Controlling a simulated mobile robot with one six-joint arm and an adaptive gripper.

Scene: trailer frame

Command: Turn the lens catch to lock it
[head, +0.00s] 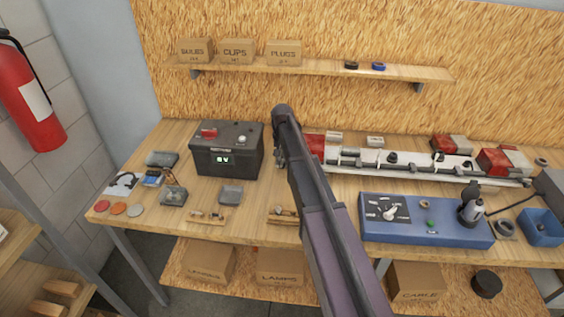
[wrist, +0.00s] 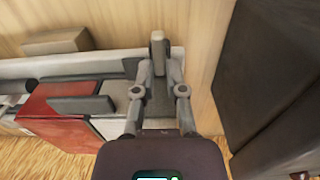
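My gripper (wrist: 159,70) points down at the left end of the light bar, over the lamp with the red lens (wrist: 62,112). In the wrist view its two fingers stand partly apart, one on each side of a small grey upright piece (wrist: 158,44), which looks like the lens catch. I cannot tell if the fingers touch it. A dark grey bar (wrist: 80,105) lies across the red lens. In the head view my gripper (head: 280,160) shows beside the battery, and my arm hides much of this lamp (head: 315,144).
The black battery box (head: 230,150) stands close to the left of my gripper. A blue switch panel (head: 420,220) lies in front of the white light bar (head: 410,162). A shelf with boxes (head: 310,68) runs above. Small parts lie at the bench's left.

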